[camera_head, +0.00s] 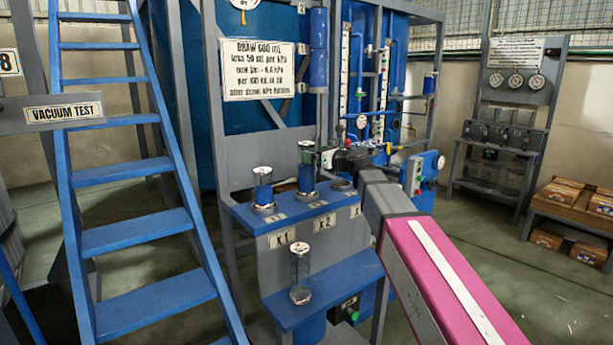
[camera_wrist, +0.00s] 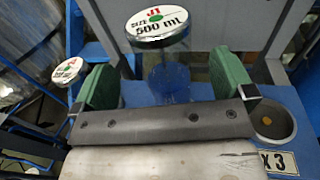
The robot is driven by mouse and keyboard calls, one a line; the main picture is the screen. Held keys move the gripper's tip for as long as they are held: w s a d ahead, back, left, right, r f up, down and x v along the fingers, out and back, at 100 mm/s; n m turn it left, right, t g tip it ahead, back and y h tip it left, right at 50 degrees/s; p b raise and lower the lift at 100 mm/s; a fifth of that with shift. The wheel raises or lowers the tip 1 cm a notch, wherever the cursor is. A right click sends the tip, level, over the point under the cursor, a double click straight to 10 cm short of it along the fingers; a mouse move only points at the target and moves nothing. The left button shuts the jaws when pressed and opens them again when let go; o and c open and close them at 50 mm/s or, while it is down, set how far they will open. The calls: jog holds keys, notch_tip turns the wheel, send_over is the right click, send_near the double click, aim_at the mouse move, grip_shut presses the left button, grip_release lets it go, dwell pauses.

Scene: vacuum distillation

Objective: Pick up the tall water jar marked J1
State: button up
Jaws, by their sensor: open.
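The tall jar marked J1 (camera_wrist: 160,60) is clear, with a round white lid reading J1, 500 mL, and blue content inside. It stands upright on the blue shelf (camera_head: 262,222); in the head view it is the jar (camera_head: 306,170) just left of my gripper. In the wrist view my gripper (camera_wrist: 165,85) is open, its two green fingers on either side of the jar with gaps visible. In the head view my gripper (camera_head: 338,160) is small and dark, beside the jar, and its fingers are hard to make out.
A second jar with blue content (camera_head: 263,190) stands left on the same shelf. An empty-looking clear jar (camera_head: 300,275) stands on the lower blue ledge. An empty round seat (camera_wrist: 273,122) by the X3 tag is at right. A signboard (camera_head: 258,70) rises behind the shelf.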

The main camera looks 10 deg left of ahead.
jog(key=x, duration=0.5)
jog(key=shift+w+d+f, duration=0.1)
jog(key=shift+w+f, duration=0.05)
jog(key=shift+f, duration=0.05)
grip_shut()
